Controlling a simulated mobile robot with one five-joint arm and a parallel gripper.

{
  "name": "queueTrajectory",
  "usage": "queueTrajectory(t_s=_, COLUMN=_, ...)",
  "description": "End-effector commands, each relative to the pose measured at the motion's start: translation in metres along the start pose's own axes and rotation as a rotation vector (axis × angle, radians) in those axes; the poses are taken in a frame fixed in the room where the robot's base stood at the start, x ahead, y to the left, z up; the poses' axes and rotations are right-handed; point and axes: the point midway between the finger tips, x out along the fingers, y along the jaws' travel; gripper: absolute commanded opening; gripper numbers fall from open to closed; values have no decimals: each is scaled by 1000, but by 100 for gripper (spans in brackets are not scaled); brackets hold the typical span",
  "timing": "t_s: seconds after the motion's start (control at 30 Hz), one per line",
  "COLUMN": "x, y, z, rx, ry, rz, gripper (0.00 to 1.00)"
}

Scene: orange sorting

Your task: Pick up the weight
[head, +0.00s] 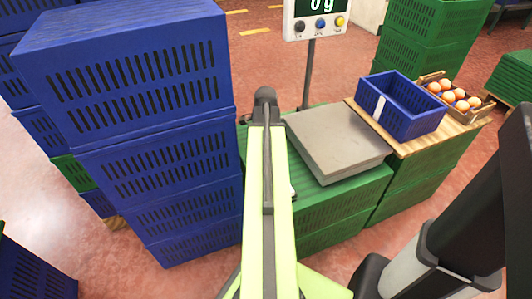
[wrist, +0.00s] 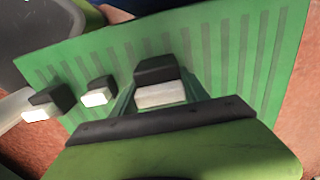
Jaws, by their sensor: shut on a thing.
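My arm (head: 267,210) reaches forward in the head view to the green crates (head: 335,205), between the blue stack and the scale. Its far end hides the gripper there. In the wrist view my gripper (wrist: 128,88) shows black finger ends with white pads in front of a slotted green crate surface (wrist: 220,65). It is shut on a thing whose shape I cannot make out. I cannot pick out the weight clearly in either view. The grey scale plate (head: 340,140) lies bare on the green crates, right of my arm's end.
A tall stack of blue crates (head: 160,160) stands close left of my arm. The scale display (head: 320,18) stands on a post behind the plate. A blue bin (head: 405,118) and a wooden box of oranges (head: 438,82) stand on a wooden board to the right.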

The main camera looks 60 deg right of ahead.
Motion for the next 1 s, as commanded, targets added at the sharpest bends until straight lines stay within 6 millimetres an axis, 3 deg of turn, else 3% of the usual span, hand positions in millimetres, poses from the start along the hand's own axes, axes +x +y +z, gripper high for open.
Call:
queueTrajectory(t_s=0.47, x=-6, y=1, z=0, rx=1, ry=0, rz=2, gripper=0)
queueTrajectory(t_s=0.67, x=-30, y=0, z=0, rx=1, ry=0, rz=1, gripper=0)
queueTrajectory(t_s=1.0, x=-92, y=0, z=0, rx=0, ry=0, rz=1, gripper=0)
